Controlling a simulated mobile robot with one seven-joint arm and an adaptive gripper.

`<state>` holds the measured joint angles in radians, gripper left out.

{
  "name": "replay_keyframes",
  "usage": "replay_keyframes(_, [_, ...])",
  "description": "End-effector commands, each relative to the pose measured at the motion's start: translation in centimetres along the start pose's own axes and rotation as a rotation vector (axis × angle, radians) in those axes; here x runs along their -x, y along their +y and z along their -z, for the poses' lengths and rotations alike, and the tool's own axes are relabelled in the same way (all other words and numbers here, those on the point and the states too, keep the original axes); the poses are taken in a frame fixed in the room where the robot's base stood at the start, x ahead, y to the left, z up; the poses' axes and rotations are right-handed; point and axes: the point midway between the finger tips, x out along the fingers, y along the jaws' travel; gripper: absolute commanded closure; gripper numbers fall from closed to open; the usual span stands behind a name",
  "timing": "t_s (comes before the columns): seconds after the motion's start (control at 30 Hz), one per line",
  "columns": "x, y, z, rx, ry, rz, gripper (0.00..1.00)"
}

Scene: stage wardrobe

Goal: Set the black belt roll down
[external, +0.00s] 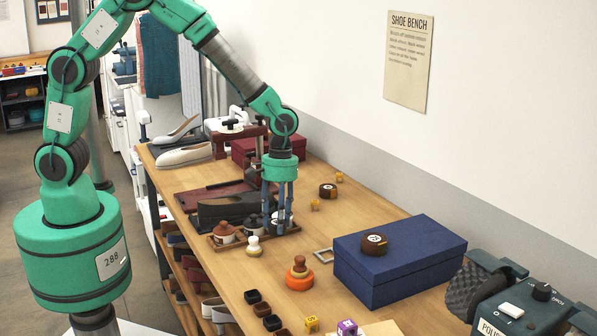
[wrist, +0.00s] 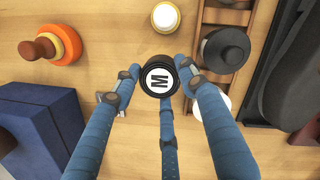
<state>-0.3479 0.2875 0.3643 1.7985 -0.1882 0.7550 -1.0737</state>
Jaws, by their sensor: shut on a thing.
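The black belt roll (wrist: 159,77) is a round black piece with a white label marked "M" on its top face, seen in the wrist view. My gripper (wrist: 160,80) is shut on it, with blue fingers at its left and right sides and a third finger below. In the external view my gripper (external: 279,222) points down over the bench by the right end of a wooden tray (external: 244,240). The fingers largely hide the roll there. I cannot tell whether the roll touches the bench top.
A blue box (external: 400,272) with a brown roll (external: 374,243) on it stands to the right. A cream knobbed piece (external: 254,246) and an orange-based piece (external: 299,275) stand in front. A square metal frame (external: 323,255) lies before the box. The tray holds several knobbed pieces.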

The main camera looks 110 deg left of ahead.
Motion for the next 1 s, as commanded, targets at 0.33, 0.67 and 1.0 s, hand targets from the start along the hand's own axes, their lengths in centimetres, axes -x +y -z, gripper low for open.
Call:
replay_keyframes(0.33, [-0.7,0.1,0.1,-0.001,0.001,-0.002,0.86])
replay_keyframes(0.67, [-2.8,0.0,0.4,-0.001,0.000,0.001,0.86])
replay_keyframes(1.0, [-4.4,0.1,0.7,-0.001,0.001,-0.001,0.86])
